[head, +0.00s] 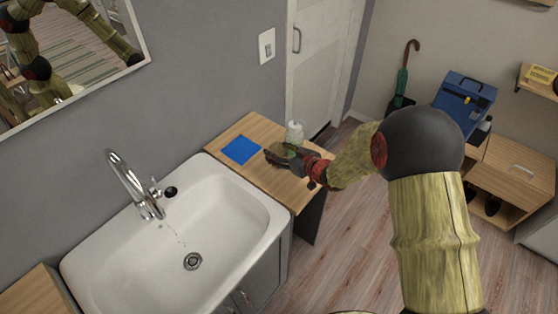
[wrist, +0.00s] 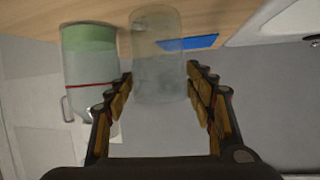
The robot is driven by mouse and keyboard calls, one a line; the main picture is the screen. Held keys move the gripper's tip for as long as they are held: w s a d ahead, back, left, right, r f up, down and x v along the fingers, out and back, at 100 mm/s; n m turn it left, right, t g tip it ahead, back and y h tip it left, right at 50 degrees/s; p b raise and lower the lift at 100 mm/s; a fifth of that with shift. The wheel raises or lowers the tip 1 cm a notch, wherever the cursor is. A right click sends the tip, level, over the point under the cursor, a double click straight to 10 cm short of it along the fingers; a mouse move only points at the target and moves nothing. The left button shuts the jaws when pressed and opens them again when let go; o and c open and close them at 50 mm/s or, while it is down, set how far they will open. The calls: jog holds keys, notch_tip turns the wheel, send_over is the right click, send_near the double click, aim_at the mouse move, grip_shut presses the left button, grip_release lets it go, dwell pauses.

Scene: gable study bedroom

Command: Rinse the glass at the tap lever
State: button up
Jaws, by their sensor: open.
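A clear, empty glass (wrist: 158,50) stands on the wooden counter (head: 255,133) beside the sink. In the wrist view it sits between the tips of my open gripper (wrist: 159,88), with no clear grip on it. In the head view my gripper (head: 281,155) is low over the counter and largely hides the glass. The chrome tap (head: 128,178) rises from the back of the white sink, with its small lever (head: 155,188) on the right side. A few marks like droplets lie in the basin below it.
A pale green bottle (wrist: 88,65) stands close beside the glass; it also shows behind my gripper in the head view (head: 294,133). A blue cloth (head: 241,150) lies flat on the counter. The sink basin (head: 235,220) is empty around its drain. A mirror (head: 65,55) hangs on the wall.

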jog(key=c, duration=1)
jog(key=shift+r, duration=0.15)
jog(key=shift+r, duration=0.25)
jog(key=r, duration=0.1)
jog(key=r+p, duration=0.2)
jog(key=shift+s+d+r, duration=0.15)
jog(key=shift+d+r, duration=0.05)
jog(key=shift+d, duration=0.05)
jog(key=r+p+v, duration=0.1)
jog(key=v, duration=0.4)
jog(key=p+v, duration=0.1)
jog(key=v, duration=0.4)
jog(key=a+r+p+v, duration=0.1)
jog(key=p+v, duration=0.1)
jog(key=v, duration=0.4)
jog(key=shift+w+r, duration=0.35)
